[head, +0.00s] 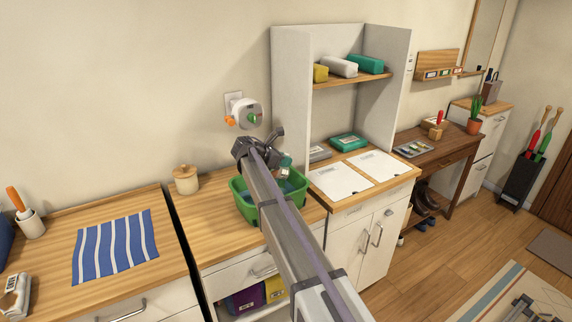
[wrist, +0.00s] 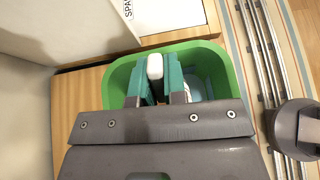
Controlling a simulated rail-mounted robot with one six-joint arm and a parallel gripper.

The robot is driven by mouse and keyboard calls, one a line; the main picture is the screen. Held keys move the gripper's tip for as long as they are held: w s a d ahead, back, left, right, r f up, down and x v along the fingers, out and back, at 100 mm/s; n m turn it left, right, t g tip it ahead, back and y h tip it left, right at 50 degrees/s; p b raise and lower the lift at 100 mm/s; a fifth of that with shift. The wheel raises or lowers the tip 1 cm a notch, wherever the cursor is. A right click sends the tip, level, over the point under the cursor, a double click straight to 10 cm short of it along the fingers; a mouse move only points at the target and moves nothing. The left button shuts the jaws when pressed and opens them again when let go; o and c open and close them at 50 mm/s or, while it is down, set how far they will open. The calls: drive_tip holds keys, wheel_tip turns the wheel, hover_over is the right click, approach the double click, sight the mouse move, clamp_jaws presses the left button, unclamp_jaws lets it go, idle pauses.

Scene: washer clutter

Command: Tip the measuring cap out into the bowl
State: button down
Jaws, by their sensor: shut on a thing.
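The green bowl (head: 247,211), a tub-like container, stands on the wooden counter under my arm. In the wrist view the green bowl (wrist: 219,58) lies below my gripper (wrist: 159,80). The teal fingers are shut on a small white rounded thing, which I take for the measuring cap (wrist: 155,66). It is over the inside of the bowl; its opening and tilt cannot be made out. Pale blue shows inside the bowl. In the head view my gripper (head: 284,165) is over the bowl's back part, and the cap is not clear there.
A lidded wooden jar (head: 186,180) stands left of the bowl. A wall dial with an orange knob (head: 245,113) is behind it. A white shelf unit (head: 291,75) rises to the right, with papers (head: 340,180) on its counter. A striped cloth (head: 114,246) lies at left.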

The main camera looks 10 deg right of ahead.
drive_tip(key=shift+a+h+b, duration=0.15)
drive_tip(key=shift+h+b, duration=0.15)
drive_tip(key=shift+s+a+r+t+h+b, duration=0.15)
drive_tip(key=shift+a+r+t+h+b, duration=0.25)
drive_tip(key=shift+h+b, duration=0.5)
drive_tip(key=shift+a+r, duration=0.2)
drive_tip(key=shift+a+h+b, duration=0.15)
drive_tip(key=shift+h+b, duration=0.25)
drive_tip(key=shift+s+a, duration=0.1)
drive_tip(key=shift+a+r+h+b, duration=0.1)
drive_tip(key=shift+a+h+b, duration=0.05)
drive_tip(key=shift+h+b, duration=0.3)
drive_tip(key=shift+s+a+r+h+b, duration=0.1)
drive_tip(key=shift+a+r+h+b, duration=0.25)
drive_tip(key=shift+h+b, duration=0.15)
drive_tip(key=shift+a+f+t+h+b, duration=0.1)
drive_tip(key=shift+a+t+h+b, duration=0.15)
drive_tip(key=shift+b, duration=0.3)
